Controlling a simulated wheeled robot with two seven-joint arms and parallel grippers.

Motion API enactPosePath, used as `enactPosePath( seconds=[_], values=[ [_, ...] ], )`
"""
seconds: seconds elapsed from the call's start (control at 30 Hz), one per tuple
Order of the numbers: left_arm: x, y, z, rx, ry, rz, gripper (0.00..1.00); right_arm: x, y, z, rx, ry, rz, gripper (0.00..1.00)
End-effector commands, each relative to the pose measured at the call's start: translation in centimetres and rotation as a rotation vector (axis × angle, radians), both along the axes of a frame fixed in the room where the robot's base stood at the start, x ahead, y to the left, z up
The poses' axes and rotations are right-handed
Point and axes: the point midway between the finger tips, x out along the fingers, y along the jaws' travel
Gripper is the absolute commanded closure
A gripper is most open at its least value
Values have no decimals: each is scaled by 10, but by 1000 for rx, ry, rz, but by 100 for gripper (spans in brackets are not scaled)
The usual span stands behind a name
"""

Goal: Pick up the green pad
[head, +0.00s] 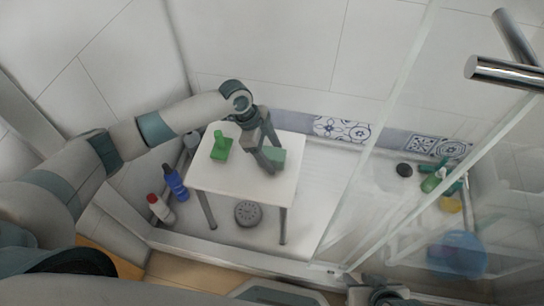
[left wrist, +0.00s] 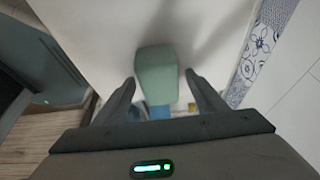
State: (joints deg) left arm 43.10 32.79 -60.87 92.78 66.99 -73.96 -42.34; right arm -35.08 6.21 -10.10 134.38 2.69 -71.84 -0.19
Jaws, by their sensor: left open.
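The green pad (head: 277,155) is a pale green block lying on the right part of the white table (head: 240,181). In the left wrist view the green pad (left wrist: 156,72) shows between the two fingers, with a gap on each side. My left gripper (head: 270,163) is open and pointed down at the pad, partly covering it in the head view. In the left wrist view my left gripper (left wrist: 160,78) is open around the pad's outline; contact cannot be told. Part of my right arm's end (head: 385,293) shows at the bottom edge; its fingers cannot be made out.
A brighter green handled object (head: 220,148) stands on the table left of the pad. Blue (head: 175,184) and white-red (head: 160,208) bottles stand on the floor at left. A glass panel (head: 385,130) is right of the table; several items lie behind it.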

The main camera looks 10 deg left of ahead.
Motion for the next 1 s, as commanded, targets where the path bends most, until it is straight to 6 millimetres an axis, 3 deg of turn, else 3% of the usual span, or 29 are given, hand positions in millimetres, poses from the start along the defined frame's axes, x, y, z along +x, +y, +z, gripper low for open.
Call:
enactPosePath(
  seconds=[0.07, 0.27, 0.67, 0.87, 1.0],
  values=[
    [0, 0, 0, 0, 0, 0, 35, -1, 0, -1, -1, 3, 0, 69],
    [0, 0, 0, 0, 0, 0, 79, -1, -1, -2, -2, 6, 0, 69],
    [1, 0, 4, -1, -1, -1, 79, 2, -2, -1, -5, 3, -2, 69],
    [1, 0, 23, -1, -2, 0, 79, 1, -4, 0, -12, 12, -4, 69],
    [0, -1, 46, -2, -3, -2, 79, -1, -8, 1, -22, 24, -6, 69]
  ],
)
